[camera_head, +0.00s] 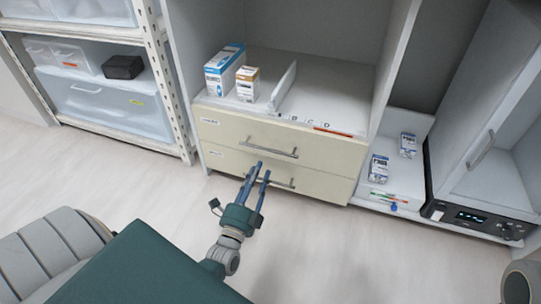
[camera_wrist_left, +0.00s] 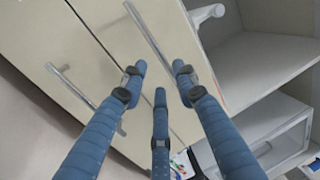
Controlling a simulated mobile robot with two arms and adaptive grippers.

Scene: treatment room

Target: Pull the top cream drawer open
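The top cream drawer (camera_head: 225,133) is flush with the cabinet front, with a metal bar handle (camera_head: 270,148) across its middle. A second cream drawer (camera_head: 318,186) with a similar handle (camera_head: 285,183) lies below it, also flush. My left gripper (camera_head: 257,170) is in front of the drawers, its fingers spread and pointing at them, with the tips just below the upper handle and overlapping the lower drawer in the picture. In the left wrist view the blue fingers (camera_wrist_left: 160,85) are apart with nothing between them; the upper handle (camera_wrist_left: 150,38) lies beyond the tips. Contact is not visible.
Two boxes, one blue and white (camera_head: 222,70) and one brown and white (camera_head: 247,85), stand on the surface above the drawers. A rack with clear bins (camera_head: 110,105) is at left. A low shelf (camera_head: 400,180) with small boxes is at right. The floor in front is clear.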

